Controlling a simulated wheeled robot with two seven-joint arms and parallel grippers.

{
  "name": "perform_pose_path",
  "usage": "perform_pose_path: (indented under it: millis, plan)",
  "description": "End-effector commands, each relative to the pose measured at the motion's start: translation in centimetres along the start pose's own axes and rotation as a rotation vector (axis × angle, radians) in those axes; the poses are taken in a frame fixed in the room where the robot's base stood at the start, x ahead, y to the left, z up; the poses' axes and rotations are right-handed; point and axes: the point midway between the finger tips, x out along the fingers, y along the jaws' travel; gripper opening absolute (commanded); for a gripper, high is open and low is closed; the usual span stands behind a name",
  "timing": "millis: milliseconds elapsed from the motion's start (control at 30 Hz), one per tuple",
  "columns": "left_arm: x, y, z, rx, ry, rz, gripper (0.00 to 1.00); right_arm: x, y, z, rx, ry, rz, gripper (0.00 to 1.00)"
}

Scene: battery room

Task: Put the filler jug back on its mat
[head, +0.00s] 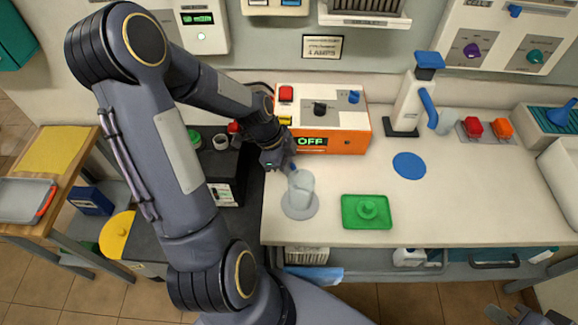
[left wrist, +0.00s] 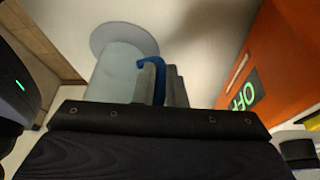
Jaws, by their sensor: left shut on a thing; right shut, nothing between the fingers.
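The filler jug (head: 303,184) is a pale translucent cup with a blue handle (left wrist: 149,64). It is upright over a round grey mat (head: 288,210) near the bench's left front edge. I cannot tell whether its base touches the mat. My left gripper (head: 291,168) is shut on the jug's handle, coming from behind and left. In the left wrist view, the jug body (left wrist: 117,72) shows beyond the fingers, with the grey mat (left wrist: 108,32) behind it. My right gripper (head: 507,314) shows only partly at the bottom right, shut and empty, away from the bench top.
An orange unit (head: 345,141) reading OFF stands close behind the jug. A green tray (head: 367,224) lies to its right, and a flat blue disc (head: 409,166) further right. A white stand (head: 410,103) is behind the disc. The bench's right front is clear.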

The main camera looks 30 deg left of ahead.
Motion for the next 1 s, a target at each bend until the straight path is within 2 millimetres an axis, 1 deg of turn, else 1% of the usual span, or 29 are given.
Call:
perform_pose_path:
  millis: [567, 600, 700, 800, 1000]
  plan:
    - [0.86, -0.03, 0.34, 0.0, 0.0, 0.0, 0.0, 0.82, 0.37, 0.41, 0.0, 0.0, 0.0, 0.0]
    - [0.84, -0.03, 0.34, 0.0, 0.0, 0.0, 0.12, 0.81, 0.37, 0.41, 0.0, 0.0, 0.0, 0.0]
    - [0.77, -0.03, 0.31, 0.0, 0.0, 0.0, 0.25, 0.74, 0.34, 0.38, 0.0, 0.0, 0.0, 0.0]
    - [0.77, -0.03, 0.31, 0.0, 0.0, 0.0, 0.36, 0.74, 0.34, 0.38, 0.0, 0.0, 0.0, 0.0]
    - [0.8, -0.01, 0.32, 0.0, 0.0, 0.0, 0.36, 0.75, 0.34, 0.38, 0.0, 0.0, 0.0, 0.0]
